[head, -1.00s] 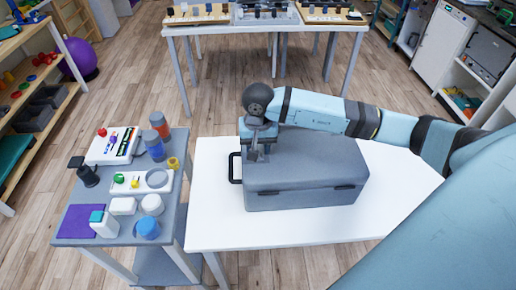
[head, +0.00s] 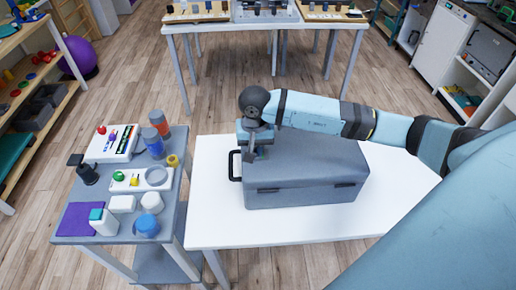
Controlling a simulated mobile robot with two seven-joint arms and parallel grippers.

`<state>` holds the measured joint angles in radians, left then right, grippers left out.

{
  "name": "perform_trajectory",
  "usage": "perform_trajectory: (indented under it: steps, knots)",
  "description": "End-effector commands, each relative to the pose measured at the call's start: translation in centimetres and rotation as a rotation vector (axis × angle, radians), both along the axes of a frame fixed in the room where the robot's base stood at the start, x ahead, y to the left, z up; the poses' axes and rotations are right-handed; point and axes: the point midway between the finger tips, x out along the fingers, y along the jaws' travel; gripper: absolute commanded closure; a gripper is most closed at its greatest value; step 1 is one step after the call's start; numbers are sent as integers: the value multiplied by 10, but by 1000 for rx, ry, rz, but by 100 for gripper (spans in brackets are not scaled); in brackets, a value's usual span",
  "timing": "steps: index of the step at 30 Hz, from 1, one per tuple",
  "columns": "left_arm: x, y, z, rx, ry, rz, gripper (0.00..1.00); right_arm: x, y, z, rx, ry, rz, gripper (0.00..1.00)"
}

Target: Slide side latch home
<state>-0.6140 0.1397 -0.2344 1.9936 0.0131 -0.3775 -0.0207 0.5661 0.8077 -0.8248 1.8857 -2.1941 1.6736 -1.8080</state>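A grey case (head: 305,185) with a closed lid sits on the white table (head: 215,225). Its black carry handle (head: 234,166) sticks out on the left side. Two dark latches show on the front face, a left one (head: 268,190) and a right one (head: 345,185). A side latch cannot be made out; the left end of the case is partly hidden by my gripper. My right gripper (head: 251,157) points down at the top left edge of the case, close to the handle. Its fingertips are too small and dark to tell open from shut. My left gripper is out of view.
A grey side table (head: 75,223) at the left holds bottles, jars, a purple cloth (head: 77,219) and small devices. Another table (head: 200,27) with boards stands at the back. The white table is clear in front of the case.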

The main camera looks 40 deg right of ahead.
Motion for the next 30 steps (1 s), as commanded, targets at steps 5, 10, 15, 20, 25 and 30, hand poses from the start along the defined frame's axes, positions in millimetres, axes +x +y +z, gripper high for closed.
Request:
perform_trajectory:
  steps: [5, 10, 15, 20, 25, 30]
  knots:
    - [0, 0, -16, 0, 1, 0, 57, 10, 16, -2, 3, -3, 2, 100]
    - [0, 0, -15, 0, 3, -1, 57, 10, 18, 0, 2, -1, 1, 100]
    - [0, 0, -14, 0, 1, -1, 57, 10, 18, 0, 2, 0, 1, 76]
    - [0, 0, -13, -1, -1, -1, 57, 10, 17, 0, 2, -1, 1, 62]
    - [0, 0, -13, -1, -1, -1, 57, 10, 17, 1, 2, -1, 1, 62]
    - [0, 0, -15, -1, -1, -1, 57, 11, 17, 12, 1, -2, 0, 62]
